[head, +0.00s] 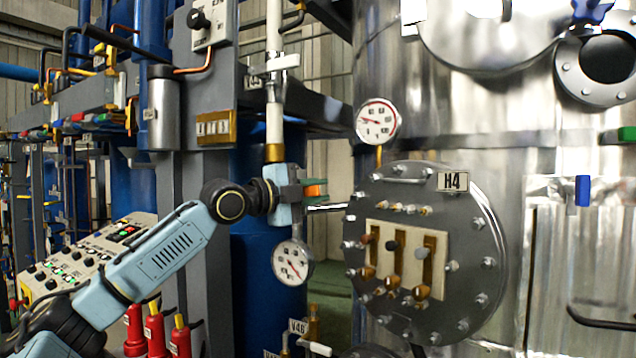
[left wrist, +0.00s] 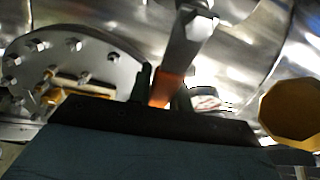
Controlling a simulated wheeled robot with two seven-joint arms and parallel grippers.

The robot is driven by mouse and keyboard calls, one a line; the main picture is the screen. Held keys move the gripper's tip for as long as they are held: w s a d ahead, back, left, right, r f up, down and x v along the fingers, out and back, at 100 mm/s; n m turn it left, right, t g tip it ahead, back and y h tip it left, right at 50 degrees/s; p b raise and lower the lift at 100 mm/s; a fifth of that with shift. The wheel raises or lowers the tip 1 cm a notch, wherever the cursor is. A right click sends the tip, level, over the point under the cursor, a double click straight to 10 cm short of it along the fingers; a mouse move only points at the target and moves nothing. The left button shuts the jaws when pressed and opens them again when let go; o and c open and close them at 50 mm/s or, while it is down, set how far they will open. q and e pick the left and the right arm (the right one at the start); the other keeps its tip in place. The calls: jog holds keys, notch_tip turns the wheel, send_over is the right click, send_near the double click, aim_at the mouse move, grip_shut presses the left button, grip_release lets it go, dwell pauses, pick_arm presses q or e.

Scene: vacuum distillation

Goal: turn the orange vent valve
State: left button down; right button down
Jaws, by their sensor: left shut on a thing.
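The orange vent valve (head: 314,191) shows as a small orange piece beside the white vertical pipe, left of the round flange marked H4. My left gripper (head: 317,190) is shut on it, with dark fingers on either side. In the left wrist view, the orange part (left wrist: 161,89) sits between the two fingertips (left wrist: 164,84), and a grey metal bar (left wrist: 188,40) runs up from it. The gripper hides part of the valve, so its exact turn angle cannot be told. My right gripper is not in view.
The H4 flange (head: 470,215) with bolts stands close to the right of my gripper. One gauge (head: 379,121) is above it, another (head: 292,262) hangs below my wrist. A control panel (head: 85,258) and red bottles (head: 155,333) are at lower left.

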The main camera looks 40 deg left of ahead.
pick_arm(q)
jog(key=shift+f+m+g, duration=0.3)
jog(key=shift+f+m, duration=0.3)
jog(key=shift+m, duration=0.1)
jog(key=c, duration=1.3)
grip_release()
jog(key=shift+s+a+b, duration=0.35)
jog(key=shift+s+b, duration=1.85)
jog(key=shift+b, duration=0.05)
jog(key=shift+s+a+b, duration=0.3)
jog(key=shift+s+b, duration=1.9)
jog(key=shift+s, duration=0.05)
jog(key=shift+s+a+b, duration=0.35)
jog(key=shift+s+b, duration=1.85)
jog(key=shift+b, duration=0.05)
